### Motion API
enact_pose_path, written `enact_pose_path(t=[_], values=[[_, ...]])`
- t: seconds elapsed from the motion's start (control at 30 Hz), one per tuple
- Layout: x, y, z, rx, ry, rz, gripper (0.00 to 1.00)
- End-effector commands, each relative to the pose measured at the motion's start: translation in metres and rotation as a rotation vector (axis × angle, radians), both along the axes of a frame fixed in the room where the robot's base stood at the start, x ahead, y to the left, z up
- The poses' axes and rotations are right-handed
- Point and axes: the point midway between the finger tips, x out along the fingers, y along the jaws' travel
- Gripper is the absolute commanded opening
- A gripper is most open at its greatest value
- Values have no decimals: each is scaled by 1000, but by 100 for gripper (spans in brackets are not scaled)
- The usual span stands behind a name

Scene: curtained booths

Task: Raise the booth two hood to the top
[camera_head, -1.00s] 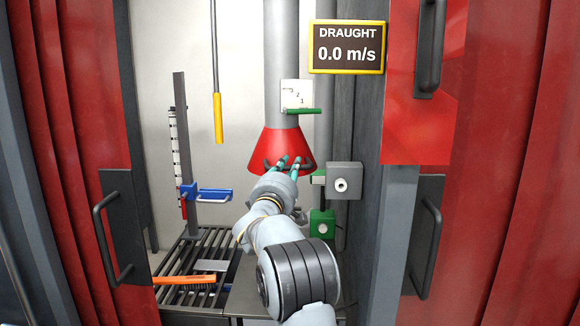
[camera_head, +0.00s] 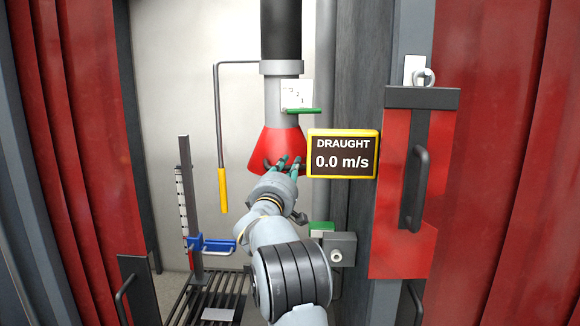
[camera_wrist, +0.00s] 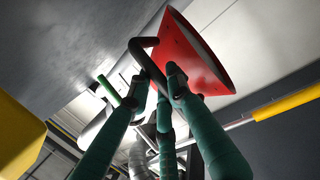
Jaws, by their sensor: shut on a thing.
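The hood is a red cone (camera_head: 270,145) at the lower end of a grey duct (camera_head: 272,100) in the middle of the booth. My gripper (camera_head: 283,167) is at the hood's lower front rim. In the wrist view the green fingers of my gripper (camera_wrist: 166,85) are closed around the dark bar handle (camera_wrist: 147,58) on the red cone (camera_wrist: 190,52). The fingers hide part of the handle. No booth number is readable.
A dark upper pipe (camera_head: 281,30) runs above the duct. The draught sign (camera_head: 342,155), reading 0.0 m/s, is close right of the hood. A rod with a yellow grip (camera_head: 222,190) hangs left. A blue clamp (camera_head: 212,245) is below left. Red curtains flank the opening.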

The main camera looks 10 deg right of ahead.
Motion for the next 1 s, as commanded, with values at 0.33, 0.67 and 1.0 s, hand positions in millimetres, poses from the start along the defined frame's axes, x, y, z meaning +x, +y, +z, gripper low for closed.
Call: enact_pose_path(t=[0.33,0.67,1.0], values=[[0,1,5,0,-4,1,0],[0,0,4,0,-1,1,33],[0,0,3,0,0,0,39]])
